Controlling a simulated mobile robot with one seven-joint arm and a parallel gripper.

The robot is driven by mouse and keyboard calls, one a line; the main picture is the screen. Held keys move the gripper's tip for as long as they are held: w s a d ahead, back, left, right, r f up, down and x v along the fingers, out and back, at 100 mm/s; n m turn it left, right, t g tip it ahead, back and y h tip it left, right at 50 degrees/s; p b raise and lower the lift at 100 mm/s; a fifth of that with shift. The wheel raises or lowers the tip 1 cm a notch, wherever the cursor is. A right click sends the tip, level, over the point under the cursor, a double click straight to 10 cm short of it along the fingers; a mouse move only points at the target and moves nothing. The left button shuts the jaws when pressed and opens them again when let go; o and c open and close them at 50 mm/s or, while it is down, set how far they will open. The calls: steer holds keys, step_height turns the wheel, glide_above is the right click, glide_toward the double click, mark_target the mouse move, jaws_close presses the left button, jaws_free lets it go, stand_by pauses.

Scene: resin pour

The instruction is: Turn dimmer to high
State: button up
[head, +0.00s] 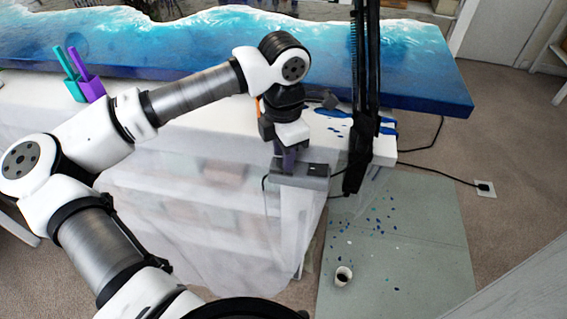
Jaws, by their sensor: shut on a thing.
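The dimmer is a small grey box (314,172) at the front right corner of the white-covered table, with a dark cable at its left side. My gripper (287,164) points down onto the left part of the box's top. Its fingers are shut on the dimmer's control there, which they hide. I cannot tell the control's position or the dimmer's setting.
A blue resin slab (420,88) with white wave patterns lies along the table behind my arm. Teal and purple holders (90,88) stand at left. A black upright stand (364,95) is close right of my gripper. A cup (343,276) sits on a speckled grey floor mat (420,245). A cable runs to a floor outlet (485,188).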

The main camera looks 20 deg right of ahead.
steer(key=m+b, duration=0.3)
steer(key=shift+f+m, duration=0.2)
steer(key=shift+m, duration=0.1)
steer(key=m+b, duration=0.2)
steer(key=m, duration=0.1)
steer(key=shift+m, duration=0.3)
steer(key=m+b, duration=0.1)
steer(key=m, duration=0.2)
steer(key=m+b, duration=0.1)
steer(key=m, duration=0.2)
steer(key=shift+r+m+b, duration=0.2)
steer(key=shift+m+b, duration=0.1)
steer(key=shift+b, duration=0.05)
steer(key=o, duration=1)
steer(key=shift+c, duration=0.2)
